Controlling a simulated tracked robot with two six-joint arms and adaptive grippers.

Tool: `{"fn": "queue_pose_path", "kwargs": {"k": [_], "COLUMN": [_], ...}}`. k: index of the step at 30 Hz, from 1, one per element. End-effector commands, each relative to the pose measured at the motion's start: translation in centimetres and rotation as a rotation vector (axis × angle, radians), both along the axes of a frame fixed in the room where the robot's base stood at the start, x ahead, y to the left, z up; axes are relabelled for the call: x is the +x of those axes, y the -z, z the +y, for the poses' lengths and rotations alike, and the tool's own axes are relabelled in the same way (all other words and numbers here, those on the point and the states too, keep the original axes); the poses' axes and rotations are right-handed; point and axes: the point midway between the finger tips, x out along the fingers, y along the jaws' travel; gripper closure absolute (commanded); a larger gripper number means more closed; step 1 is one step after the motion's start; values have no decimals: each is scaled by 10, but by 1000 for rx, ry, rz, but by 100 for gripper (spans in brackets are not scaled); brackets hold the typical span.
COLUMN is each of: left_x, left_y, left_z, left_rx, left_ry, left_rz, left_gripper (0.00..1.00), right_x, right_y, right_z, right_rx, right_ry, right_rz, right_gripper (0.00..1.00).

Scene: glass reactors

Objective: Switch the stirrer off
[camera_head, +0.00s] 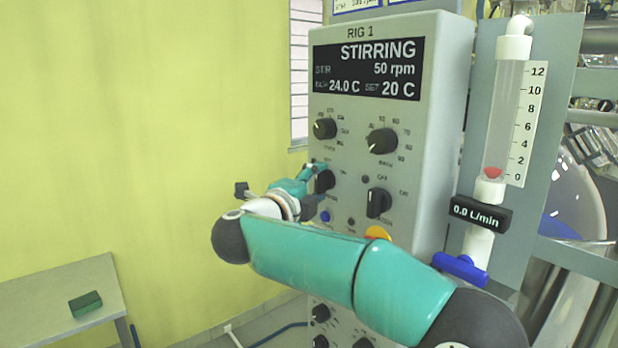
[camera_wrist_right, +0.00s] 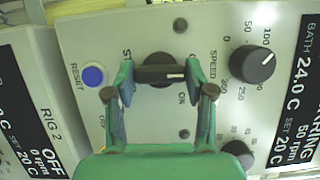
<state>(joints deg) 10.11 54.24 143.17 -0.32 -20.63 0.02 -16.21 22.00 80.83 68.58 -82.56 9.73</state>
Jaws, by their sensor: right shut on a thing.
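The rig 1 control box (camera_head: 345,250) faces me in the head view, its display (camera_head: 368,68) reading "STIRRING", 50 rpm, bath 24.0 C and set 20 C. The black stirrer switch knob (camera_head: 326,181) is partly behind my right gripper (camera_head: 316,178). In the right wrist view the stirrer knob (camera_wrist_right: 153,74) lies between the two green fingers of my right gripper (camera_wrist_right: 160,76), which is shut on it. The knob's bar runs across from finger to finger, with its white mark toward the right finger. My left gripper is not in view.
The speed knob (camera_wrist_right: 252,64) and blue reset button (camera_wrist_right: 93,76) flank the switch in the wrist view. Another black knob (camera_head: 378,203) sits right of it in the head view. A flow meter tube (camera_head: 507,115) stands further right. A bench (camera_head: 60,285) is at lower left.

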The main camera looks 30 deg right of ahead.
Motion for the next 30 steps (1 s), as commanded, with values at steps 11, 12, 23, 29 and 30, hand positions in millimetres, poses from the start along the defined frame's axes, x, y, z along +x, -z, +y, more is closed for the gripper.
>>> {"fn": "queue_pose_path", "kwargs": {"k": [11, 12, 23, 29, 30], "left_x": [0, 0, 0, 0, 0], "left_y": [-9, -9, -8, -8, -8], "left_z": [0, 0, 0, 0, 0], "left_rx": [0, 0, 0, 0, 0], "left_ry": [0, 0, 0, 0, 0], "left_rz": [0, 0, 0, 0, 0], "left_gripper": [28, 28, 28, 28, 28], "right_x": [-2, -2, -2, -1, -1], "right_y": [-1, -1, -1, 0, 0], "right_z": [-4, -4, -4, -2, -2], "right_rx": [-6, -6, -6, -6, -6], "right_ry": [11, 11, 11, 6, 5], "right_rz": [69, 70, 70, 70, 70], "right_gripper": [81, 81, 31, 21, 21]}}
